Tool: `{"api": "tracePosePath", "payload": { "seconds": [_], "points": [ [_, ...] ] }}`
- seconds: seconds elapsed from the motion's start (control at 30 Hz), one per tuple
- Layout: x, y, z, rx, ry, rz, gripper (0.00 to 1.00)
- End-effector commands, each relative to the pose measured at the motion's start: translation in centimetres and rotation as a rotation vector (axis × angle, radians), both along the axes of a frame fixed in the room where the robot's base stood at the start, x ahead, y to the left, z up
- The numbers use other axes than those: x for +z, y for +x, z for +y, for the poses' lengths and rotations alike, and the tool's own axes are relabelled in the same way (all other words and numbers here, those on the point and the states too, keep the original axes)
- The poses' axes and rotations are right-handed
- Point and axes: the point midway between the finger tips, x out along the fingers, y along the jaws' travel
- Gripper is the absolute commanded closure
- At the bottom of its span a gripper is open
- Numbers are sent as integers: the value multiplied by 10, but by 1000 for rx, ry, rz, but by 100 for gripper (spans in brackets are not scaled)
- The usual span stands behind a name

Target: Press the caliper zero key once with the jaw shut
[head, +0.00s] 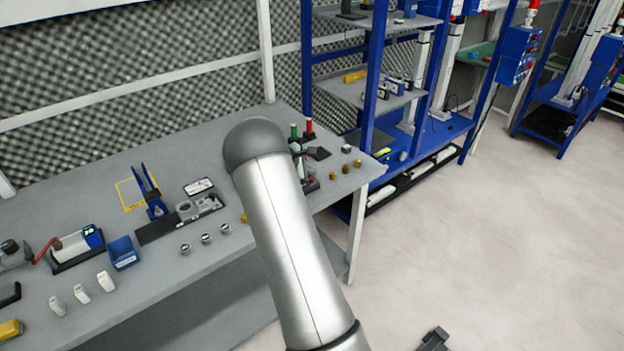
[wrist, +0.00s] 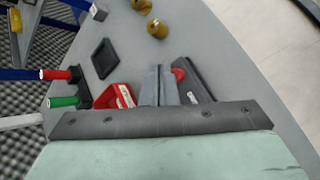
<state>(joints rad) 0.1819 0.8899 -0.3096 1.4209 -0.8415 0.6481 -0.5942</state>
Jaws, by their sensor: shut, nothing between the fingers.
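No caliper can be made out for certain, and its zero key and jaw cannot be picked out.
Green (wrist: 62,102) and red (wrist: 55,75) handles stand near the gripper, with a dark tray (wrist: 104,58) and brass pieces (wrist: 158,29). A blue bin (head: 123,252) and blue upright fixture (head: 150,195) stand farther left. A blue shelf rack (head: 376,60) rises behind the bench.

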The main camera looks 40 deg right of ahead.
Motion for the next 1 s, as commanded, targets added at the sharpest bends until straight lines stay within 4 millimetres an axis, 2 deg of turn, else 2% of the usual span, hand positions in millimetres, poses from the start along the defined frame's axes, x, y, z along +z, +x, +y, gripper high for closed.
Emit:
{"api": "tracePosePath", "payload": {
  "seconds": [0.5,0.8,1.0],
  "points": [
    [0,0,0,0,0,0,100],
    [-10,0,0,0,0,0,100],
    [-9,0,0,0,0,0,100]
  ]
}}
